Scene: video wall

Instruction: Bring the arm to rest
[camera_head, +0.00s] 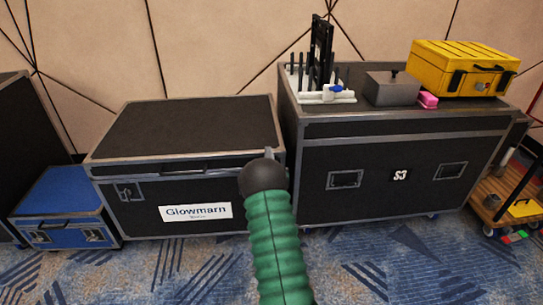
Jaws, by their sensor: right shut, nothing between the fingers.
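My right arm, in a green ribbed sleeve, rises from the bottom middle of the head view. It ends in a dark rounded wrist, with a small grey tip of my right gripper (269,153) just beyond it. The gripper is shut and empty. In the picture it overlaps the right end of the low black case (195,125) with a "Glowmarn" label; I cannot tell the gap between them. Most of the gripper is hidden behind the wrist. My left gripper is not in view.
A taller black case (400,155) marked "S3" stands right, bearing a yellow box (462,68), a grey lidded box (392,88), a pink block (428,100) and a white rack (325,96). A blue case (62,205) stands left, a wooden cart (505,205) right. Carpet in front is clear.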

